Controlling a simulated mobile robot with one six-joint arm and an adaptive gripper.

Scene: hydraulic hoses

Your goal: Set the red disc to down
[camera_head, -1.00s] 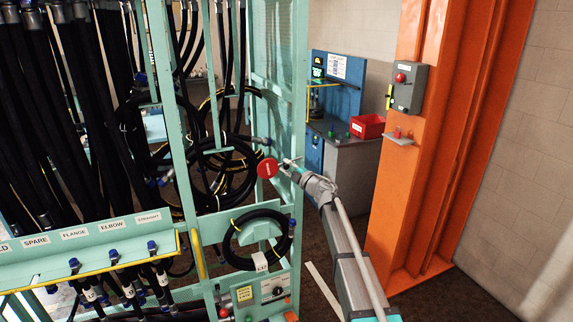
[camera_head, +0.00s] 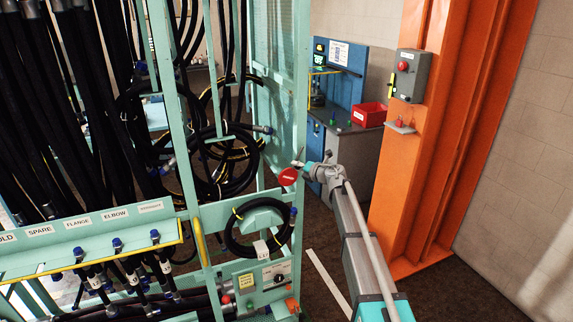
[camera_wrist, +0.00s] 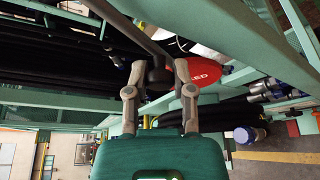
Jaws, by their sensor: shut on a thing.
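The red disc (camera_head: 288,176), with white lettering, sits by the right-hand post of the green hose rack. My gripper (camera_head: 303,164) is at the disc's upper right in the head view. In the wrist view my gripper (camera_wrist: 160,75) has its two fingers closed around a dark handle (camera_wrist: 157,75) just left of the disc. A grey bar runs from this handle to the upper left. How the handle joins the disc is hidden.
The green rack (camera_head: 283,110) holds black hoses and a coiled hose (camera_head: 260,228) below the disc. A blue-backed bench with a red bin (camera_head: 369,115) stands behind. An orange column (camera_head: 440,160) with a grey switch box (camera_head: 408,75) stands right of my arm.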

